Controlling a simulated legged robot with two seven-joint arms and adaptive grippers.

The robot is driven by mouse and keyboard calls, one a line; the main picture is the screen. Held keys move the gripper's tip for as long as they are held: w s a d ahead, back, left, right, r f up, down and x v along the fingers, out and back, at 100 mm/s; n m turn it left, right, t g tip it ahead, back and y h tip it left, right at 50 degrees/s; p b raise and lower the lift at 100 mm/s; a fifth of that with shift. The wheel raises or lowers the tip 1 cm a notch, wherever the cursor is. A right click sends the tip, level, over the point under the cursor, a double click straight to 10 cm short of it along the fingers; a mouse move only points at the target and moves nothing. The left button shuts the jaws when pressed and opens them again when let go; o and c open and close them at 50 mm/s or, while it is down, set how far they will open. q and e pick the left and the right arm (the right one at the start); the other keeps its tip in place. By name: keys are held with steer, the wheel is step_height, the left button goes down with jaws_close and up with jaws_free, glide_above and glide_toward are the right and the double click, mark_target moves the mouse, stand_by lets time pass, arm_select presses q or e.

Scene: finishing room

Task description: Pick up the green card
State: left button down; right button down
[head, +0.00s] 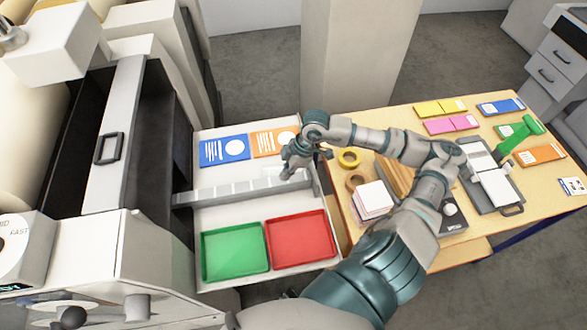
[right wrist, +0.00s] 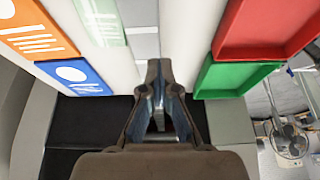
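My left gripper is not in view.
Blue (head: 224,150) and orange (head: 273,141) panels lie on the board beyond the rail (head: 235,188). A green tray (head: 235,250) and a red tray (head: 300,238) stand in front.

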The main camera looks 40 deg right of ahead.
steer(key=s+a+r+p, duration=0.1)
steer(key=s+a+p, duration=0.2)
steer(key=a, duration=1)
steer(key=shift+s+r+p, duration=0.2)
steer(key=shift+r+p, duration=0.05)
steer(key=shift+p, duration=0.65)
steer(key=c, duration=0.7)
jaws_free()
steer(key=o, duration=0.3)
steer(key=shift+d, duration=0.4)
